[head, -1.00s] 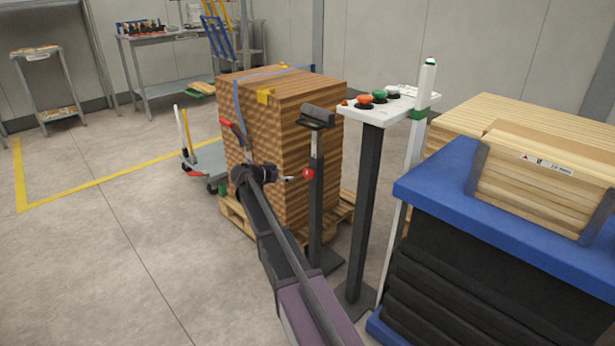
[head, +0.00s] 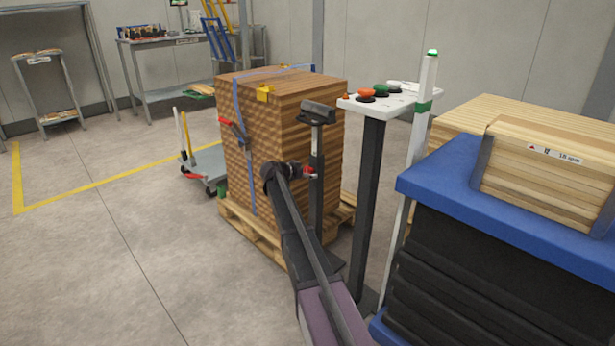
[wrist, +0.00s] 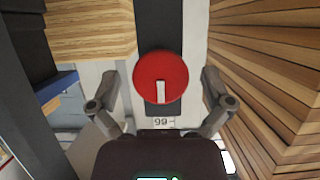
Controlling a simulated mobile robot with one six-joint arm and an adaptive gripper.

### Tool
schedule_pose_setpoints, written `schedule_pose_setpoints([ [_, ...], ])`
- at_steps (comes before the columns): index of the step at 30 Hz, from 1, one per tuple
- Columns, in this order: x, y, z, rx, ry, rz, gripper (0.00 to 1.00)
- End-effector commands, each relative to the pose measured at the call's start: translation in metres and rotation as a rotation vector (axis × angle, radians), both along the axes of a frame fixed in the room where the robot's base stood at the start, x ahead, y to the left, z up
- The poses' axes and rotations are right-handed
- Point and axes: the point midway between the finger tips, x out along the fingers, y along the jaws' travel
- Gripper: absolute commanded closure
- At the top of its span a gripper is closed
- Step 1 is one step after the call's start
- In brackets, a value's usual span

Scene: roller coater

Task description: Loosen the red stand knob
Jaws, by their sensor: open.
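The red stand knob (wrist: 160,78) is a round red disc with a pale mark, on a dark upright post. It sits in the upper middle of the wrist view. In the head view the red knob (head: 308,172) shows small on the black stand (head: 317,150), partly covered by my gripper. My gripper (wrist: 160,88) is open, with one finger at the left and one at the right of the knob. Gaps show between the knob and both fingers in the wrist view. In the head view my gripper (head: 300,173) is at the knob.
A strapped stack of wooden boards (head: 285,105) on a pallet stands behind and left of the stand. A button console (head: 405,101) on a dark post stands right of it. A blue-topped lift table (head: 420,182) with boards is further right. Floor at the left is open.

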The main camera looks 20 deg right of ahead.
Motion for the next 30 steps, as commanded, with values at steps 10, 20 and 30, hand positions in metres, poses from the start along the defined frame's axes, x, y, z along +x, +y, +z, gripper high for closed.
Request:
schedule_pose_setpoints([
  [10,0.0014,-0.0033,-0.0014,0.000,0.000,0.001,0.00],
  [20,0.0012,-0.0033,-0.0014,0.000,0.000,0.000,0.80],
  [30,0.0012,-0.0040,-0.0017,-0.006,0.017,-0.002,0.80],
])
